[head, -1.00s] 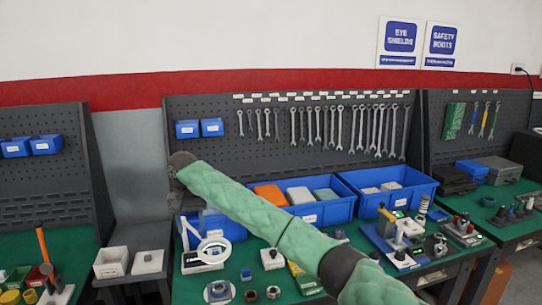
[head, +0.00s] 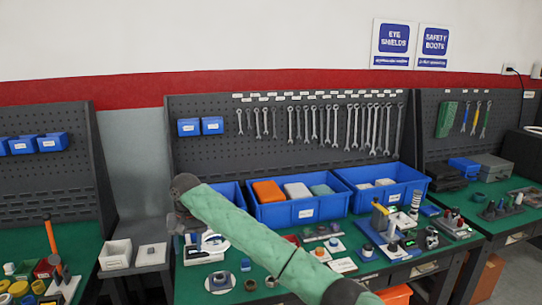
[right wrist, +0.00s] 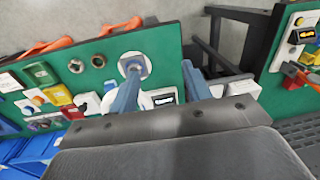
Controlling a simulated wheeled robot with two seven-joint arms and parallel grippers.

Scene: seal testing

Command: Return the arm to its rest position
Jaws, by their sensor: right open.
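My right arm (head: 245,235), in a green quilted sleeve, reaches from the lower right of the head view over the front of the middle bench. Its dark wrist is at the left end, and the hand there is mostly hidden. In the right wrist view my right gripper (right wrist: 160,88) is open, its two blue-grey fingers apart with nothing held between them. My left gripper is not in view.
Blue bins (head: 300,212) stand along the back of the bench under a pegboard (head: 330,160) of wrenches. Small parts and test fixtures (head: 395,240) crowd the bench top. A side bench (head: 55,240) is at the left. A gap of floor (right wrist: 185,20) shows between benches.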

